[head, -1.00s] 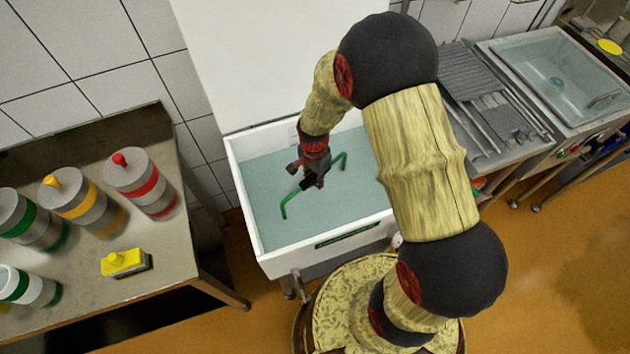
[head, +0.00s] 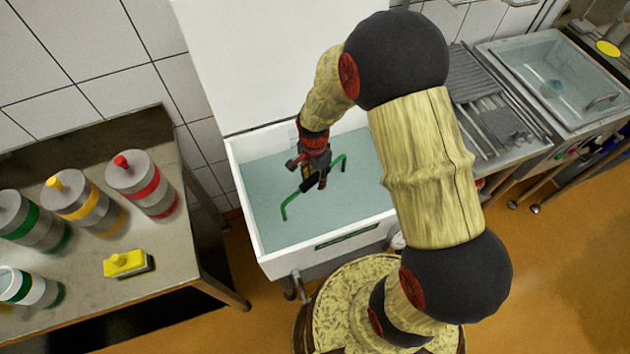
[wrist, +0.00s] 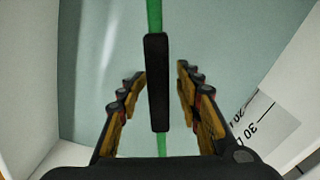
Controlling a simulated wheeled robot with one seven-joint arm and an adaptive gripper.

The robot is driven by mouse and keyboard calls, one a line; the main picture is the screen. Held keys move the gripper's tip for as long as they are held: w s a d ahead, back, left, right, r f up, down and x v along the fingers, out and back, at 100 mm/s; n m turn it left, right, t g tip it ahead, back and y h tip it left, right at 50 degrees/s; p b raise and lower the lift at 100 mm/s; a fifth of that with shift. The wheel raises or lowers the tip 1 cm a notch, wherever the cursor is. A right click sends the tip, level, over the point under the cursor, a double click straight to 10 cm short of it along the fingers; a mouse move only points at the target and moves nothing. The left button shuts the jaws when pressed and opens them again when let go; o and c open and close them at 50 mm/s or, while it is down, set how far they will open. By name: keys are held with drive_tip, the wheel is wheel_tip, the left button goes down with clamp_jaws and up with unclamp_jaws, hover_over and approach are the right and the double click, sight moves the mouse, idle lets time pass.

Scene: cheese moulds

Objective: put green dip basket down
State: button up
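The green dip basket shows only as its green bar handle (head: 285,208) with a black grip (wrist: 158,83), in a white vat of cloudy blue-green liquid. Its body is hidden, so I cannot tell whether it rests on the bottom. My gripper (head: 314,184) is over the middle of the handle, low above the liquid. In the wrist view my gripper (wrist: 160,90) is open, one finger on each side of the black grip, with a gap on both sides.
The white vat's rim (head: 245,215) surrounds the handle. A scale with numbers (wrist: 262,122) is on its wall. A steel table (head: 190,262) at left holds several banded canisters and a yellow-topped block (head: 127,263). A sink (head: 560,80) and drainer stand at right.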

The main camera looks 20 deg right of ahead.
wheel_tip(320, 180, up, 10)
drive_tip(key=shift+f+p, duration=0.15)
drive_tip(key=shift+p, duration=1.05)
wheel_tip(320, 180, up, 10)
drive_tip(key=s+n+t, duration=0.1)
drive_tip(key=n, duration=0.2)
drive_tip(key=s+r+n+t, duration=0.4)
drive_tip(key=s+r+n, duration=0.6)
drive_tip(key=s+r, duration=0.6)
wheel_tip(320, 180, up, 3)
drive_tip(key=shift+s+f+n+t, duration=0.1)
drive_tip(key=shift+s+n+t, duration=0.2)
drive_tip(key=shift+s+t, duration=0.1)
